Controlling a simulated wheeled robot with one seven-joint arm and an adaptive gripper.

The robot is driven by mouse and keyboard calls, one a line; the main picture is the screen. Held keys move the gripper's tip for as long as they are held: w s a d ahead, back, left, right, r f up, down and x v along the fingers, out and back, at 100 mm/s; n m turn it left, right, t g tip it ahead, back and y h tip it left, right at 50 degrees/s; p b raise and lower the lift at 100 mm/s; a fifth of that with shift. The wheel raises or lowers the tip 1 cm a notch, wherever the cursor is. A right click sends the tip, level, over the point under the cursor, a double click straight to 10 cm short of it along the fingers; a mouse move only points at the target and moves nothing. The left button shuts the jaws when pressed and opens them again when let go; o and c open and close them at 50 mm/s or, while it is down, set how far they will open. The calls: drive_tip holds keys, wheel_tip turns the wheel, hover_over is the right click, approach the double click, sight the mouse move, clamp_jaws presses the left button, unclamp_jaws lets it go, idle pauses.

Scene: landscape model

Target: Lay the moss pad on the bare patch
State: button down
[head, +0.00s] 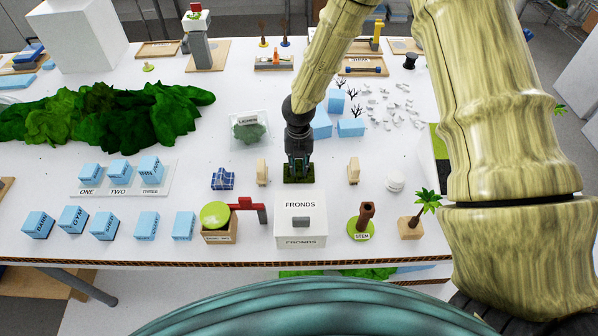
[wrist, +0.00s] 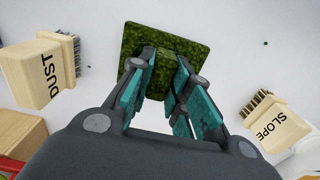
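The moss pad (head: 298,179) is a dark green square on the white table, in line with the FRONDS box in the head view. In the wrist view the moss pad (wrist: 190,42) fills the top middle, flat and speckled. My gripper (head: 298,166) points down over it. In the wrist view the teal fingers of my gripper (wrist: 162,68) are apart, with their tips over the pad's near part. I cannot tell whether they touch a raised part of it. I cannot make out a bare patch; a green-topped board (head: 438,145) at right is partly hidden by my arm.
A DUST brush (wrist: 38,75) and a SLOPE brush (wrist: 275,122) stand on either side of the pad. The FRONDS box (head: 300,228) is in front, small blue blocks (head: 350,127) behind. A dark green hill (head: 120,112) lies at left.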

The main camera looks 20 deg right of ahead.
drive_tip(key=shift+r+p, duration=0.55)
drive_tip(key=shift+r, duration=0.25)
idle(0.6)
drive_tip(key=shift+r+p, duration=1.1)
drive_tip(key=shift+r, duration=0.6)
